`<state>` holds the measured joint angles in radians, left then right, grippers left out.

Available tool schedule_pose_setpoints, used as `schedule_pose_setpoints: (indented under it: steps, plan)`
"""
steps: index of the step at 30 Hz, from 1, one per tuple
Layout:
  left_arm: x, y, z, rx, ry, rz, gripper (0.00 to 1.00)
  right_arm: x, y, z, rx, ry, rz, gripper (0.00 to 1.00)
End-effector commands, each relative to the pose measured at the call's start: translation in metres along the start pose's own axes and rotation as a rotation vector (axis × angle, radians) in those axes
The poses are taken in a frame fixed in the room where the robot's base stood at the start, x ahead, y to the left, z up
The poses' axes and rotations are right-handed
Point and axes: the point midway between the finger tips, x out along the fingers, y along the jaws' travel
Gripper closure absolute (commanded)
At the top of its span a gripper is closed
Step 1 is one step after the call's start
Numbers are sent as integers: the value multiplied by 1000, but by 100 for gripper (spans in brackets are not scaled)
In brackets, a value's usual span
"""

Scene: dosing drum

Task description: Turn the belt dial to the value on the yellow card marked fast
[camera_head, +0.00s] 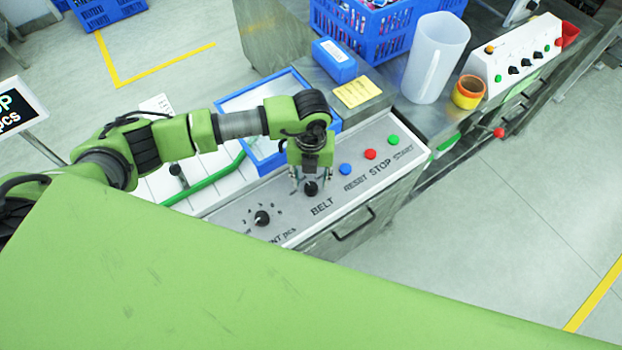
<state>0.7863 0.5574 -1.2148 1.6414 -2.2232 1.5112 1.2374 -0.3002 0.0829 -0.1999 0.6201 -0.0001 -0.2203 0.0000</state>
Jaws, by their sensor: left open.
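The belt dial (310,190) is a small black knob on the light grey control panel (338,212), above the printed word BELT. My left gripper (309,187) points down over this dial, with its open fingers on either side of the knob. Whether the fingers touch the knob cannot be told. The gripper hides the scale around the dial. The yellow card (357,92) lies on the metal surface behind the panel; its print is too small to read. My right gripper is not in view.
A second black dial (262,218) sits left on the panel. Blue, red and green buttons (370,154) sit to the right. Behind are a blue box (334,60), a blue-rimmed tray (262,98), a white jug (436,58) and a yellow-orange cup (467,93).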

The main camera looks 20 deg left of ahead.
Motion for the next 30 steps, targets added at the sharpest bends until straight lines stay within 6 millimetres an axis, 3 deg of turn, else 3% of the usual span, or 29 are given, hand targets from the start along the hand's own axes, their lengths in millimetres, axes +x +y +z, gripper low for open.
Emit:
schedule_pose_setpoints:
  steps: [6, 16, 17, 21, 30]
  plan:
    - [23, 0, 0, 0, 1, -1, 58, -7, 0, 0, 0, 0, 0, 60]
    - [28, 0, 0, 1, 0, -1, 58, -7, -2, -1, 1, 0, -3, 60]
    - [28, 0, 0, 1, 0, -1, 61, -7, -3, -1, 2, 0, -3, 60]
    - [28, -1, 0, 1, 0, -2, 96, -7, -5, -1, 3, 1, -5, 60]
    - [28, -1, 0, 15, 0, -2, 96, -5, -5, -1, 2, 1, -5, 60]
